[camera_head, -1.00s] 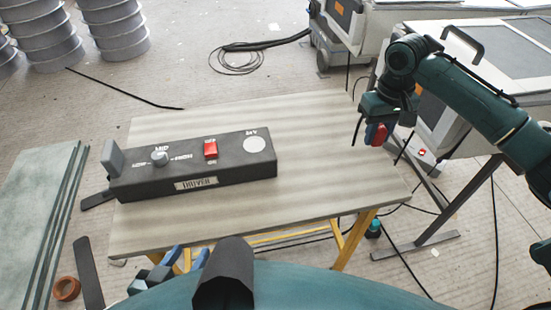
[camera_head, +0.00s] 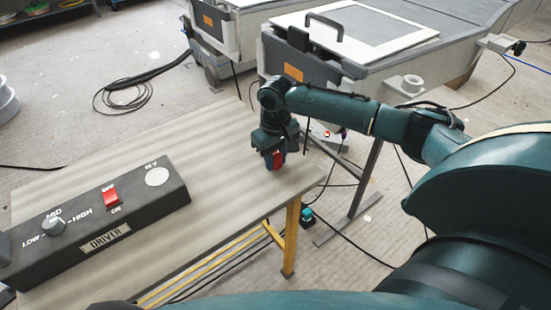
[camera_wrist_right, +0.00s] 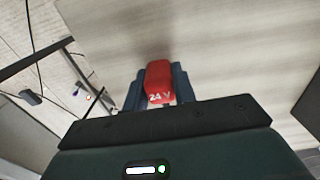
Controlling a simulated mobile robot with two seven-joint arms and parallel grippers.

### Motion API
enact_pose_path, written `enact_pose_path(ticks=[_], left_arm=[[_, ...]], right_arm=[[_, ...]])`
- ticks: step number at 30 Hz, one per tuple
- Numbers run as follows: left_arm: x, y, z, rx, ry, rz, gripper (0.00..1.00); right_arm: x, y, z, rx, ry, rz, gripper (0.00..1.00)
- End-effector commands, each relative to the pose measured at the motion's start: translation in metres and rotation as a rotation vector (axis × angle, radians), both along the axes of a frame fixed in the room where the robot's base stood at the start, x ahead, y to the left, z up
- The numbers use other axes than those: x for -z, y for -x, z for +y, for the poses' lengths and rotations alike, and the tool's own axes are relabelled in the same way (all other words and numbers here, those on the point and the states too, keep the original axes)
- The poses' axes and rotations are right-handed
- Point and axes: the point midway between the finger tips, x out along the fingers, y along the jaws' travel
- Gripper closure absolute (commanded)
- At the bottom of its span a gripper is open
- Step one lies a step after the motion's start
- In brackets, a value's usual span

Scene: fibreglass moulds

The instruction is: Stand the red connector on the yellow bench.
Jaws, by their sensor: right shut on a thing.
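The red connector (camera_head: 277,160) is in my right gripper (camera_head: 277,166), its red face showing between the dark fingers. In the right wrist view the connector (camera_wrist_right: 159,83) carries a white "24 V" marking, with a finger on each side. My right gripper is low over the right end of the yellow bench (camera_head: 215,215), which has a pale wooden top and yellow legs. I cannot tell whether the connector touches the bench top. My left gripper is not in view.
A dark driver box (camera_head: 150,205) with a knob and red switch lies on the left of the bench. The bench top between it and my gripper is clear. Grey machines (camera_head: 345,50) stand behind, and cables lie on the floor.

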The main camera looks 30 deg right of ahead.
Motion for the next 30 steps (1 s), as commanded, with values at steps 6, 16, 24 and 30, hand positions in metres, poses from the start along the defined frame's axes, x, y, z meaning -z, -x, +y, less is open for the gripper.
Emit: enact_pose_path(ticks=[6,16,24,30], left_arm=[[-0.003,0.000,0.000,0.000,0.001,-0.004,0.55],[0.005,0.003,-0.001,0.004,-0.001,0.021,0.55],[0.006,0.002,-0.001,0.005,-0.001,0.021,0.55],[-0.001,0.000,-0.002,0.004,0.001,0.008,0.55]], right_arm=[[-0.001,0.000,0.000,0.000,0.000,0.000,1.00],[0.002,0.000,0.000,0.001,0.000,-0.001,0.56],[0.002,0.000,0.000,0.001,0.000,-0.001,0.52],[-0.016,-0.001,0.000,0.001,-0.001,-0.002,0.52]])
